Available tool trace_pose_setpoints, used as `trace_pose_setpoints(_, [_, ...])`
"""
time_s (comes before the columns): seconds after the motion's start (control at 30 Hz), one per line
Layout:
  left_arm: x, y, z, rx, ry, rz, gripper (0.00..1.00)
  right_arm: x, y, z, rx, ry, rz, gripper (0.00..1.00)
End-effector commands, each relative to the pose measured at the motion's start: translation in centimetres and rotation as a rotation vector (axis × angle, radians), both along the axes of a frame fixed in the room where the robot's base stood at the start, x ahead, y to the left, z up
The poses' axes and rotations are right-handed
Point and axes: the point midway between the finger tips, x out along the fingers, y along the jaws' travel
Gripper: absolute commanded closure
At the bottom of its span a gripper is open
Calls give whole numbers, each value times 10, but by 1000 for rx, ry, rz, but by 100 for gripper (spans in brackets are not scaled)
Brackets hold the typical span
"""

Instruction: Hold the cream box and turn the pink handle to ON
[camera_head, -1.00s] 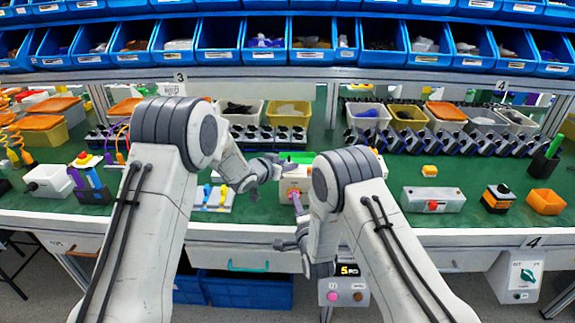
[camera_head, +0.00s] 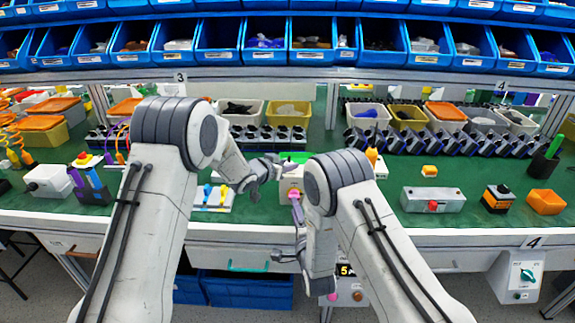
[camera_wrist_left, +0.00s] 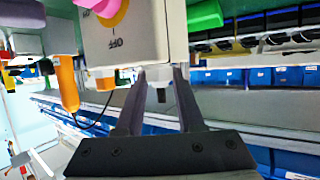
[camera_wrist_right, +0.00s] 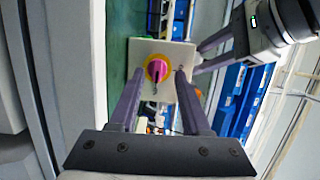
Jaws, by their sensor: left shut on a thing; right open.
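The cream box (camera_head: 289,183) stands near the front edge of the green table, partly hidden by my right arm. It carries a pink handle (camera_head: 295,197), which the right wrist view (camera_wrist_right: 158,68) shows on a yellow disc.
A grey box with a red button (camera_head: 433,199), a black-and-orange switch (camera_head: 498,197) and an orange bin (camera_head: 546,201) stand on the right. Blue bins (camera_head: 250,290) sit below the table.

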Motion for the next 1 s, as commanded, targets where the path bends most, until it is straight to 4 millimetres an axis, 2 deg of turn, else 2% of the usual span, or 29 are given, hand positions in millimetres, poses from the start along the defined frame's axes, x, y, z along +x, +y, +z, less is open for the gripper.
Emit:
trace_pose_setpoints(0.2, [0, 0, 0, -1, 0, 0, 100, -12, 0, 0, 0, 0, 0, 52])
trace_pose_setpoints(0.43, [0, 0, 0, 0, 0, 1, 100, -13, 0, 1, 0, -1, 0, 52])
trace_pose_setpoints(0.47, [0, 0, 0, 0, 0, 1, 59, -13, 0, 1, 0, -1, 0, 52])
trace_pose_setpoints(0.53, [0, 0, 0, 0, 0, 1, 32, -13, 0, 0, -1, -1, 0, 52])
trace_pose_setpoints(0.57, [0, 0, 0, 0, 0, 1, 28, -13, 0, 0, -1, -1, 0, 52])
trace_pose_setpoints(0.87, [0, 1, 0, 0, 0, 1, 28, -13, 0, 0, -1, -1, 0, 52])
trace_pose_setpoints(1.0, [-9, 6, 5, 0, -1, 1, 28, -13, 0, 0, -1, 0, 0, 52])
